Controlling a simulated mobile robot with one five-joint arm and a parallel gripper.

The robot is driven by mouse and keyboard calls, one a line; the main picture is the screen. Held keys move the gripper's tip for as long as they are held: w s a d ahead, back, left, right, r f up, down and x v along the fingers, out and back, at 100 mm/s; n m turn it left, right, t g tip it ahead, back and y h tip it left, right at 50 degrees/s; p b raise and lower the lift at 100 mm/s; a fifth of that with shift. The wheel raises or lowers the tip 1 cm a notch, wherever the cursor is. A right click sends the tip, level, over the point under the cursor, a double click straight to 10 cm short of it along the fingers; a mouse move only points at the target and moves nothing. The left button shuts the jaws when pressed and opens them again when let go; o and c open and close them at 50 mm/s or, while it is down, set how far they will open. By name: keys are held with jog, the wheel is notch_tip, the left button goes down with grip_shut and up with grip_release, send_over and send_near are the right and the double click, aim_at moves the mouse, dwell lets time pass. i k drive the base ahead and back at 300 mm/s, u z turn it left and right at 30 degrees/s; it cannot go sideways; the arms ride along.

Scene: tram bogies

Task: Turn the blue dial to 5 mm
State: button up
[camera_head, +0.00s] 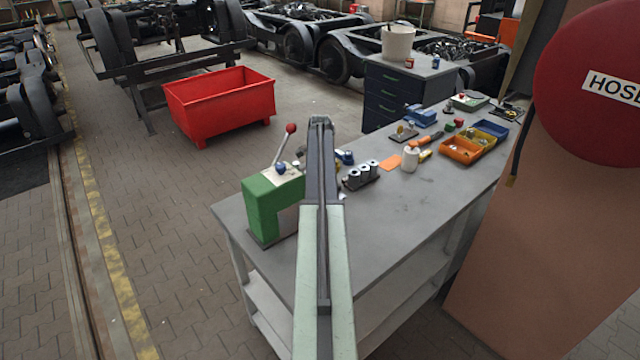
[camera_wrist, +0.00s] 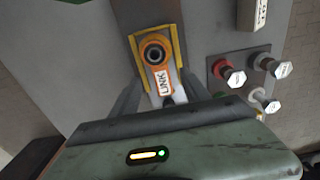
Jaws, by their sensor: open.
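A small blue knob (camera_head: 281,168), possibly the blue dial, sits on top of a green machine (camera_head: 262,208) at the near left end of the workbench. Any scale or reading on it is too small to see. A lever with a red ball (camera_head: 290,129) rises beside it. My gripper (camera_head: 321,122) is open, to the right of the machine in the head view. Another blue part (camera_head: 345,157) shows just right of my gripper, partly hidden. In the wrist view, a part labelled LINK (camera_wrist: 163,80) with an orange ring lies between my fingers. No blue dial shows there.
The grey workbench (camera_head: 400,215) carries silver cylinders (camera_head: 361,174), a white cup (camera_head: 410,158) and an orange bin (camera_head: 461,150). A red hose reel (camera_head: 590,120) stands close at right. A red tub (camera_head: 218,102) stands on the floor behind. The bench's near middle is clear.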

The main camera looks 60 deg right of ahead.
aim_at(281, 169)
jog(key=k, duration=1)
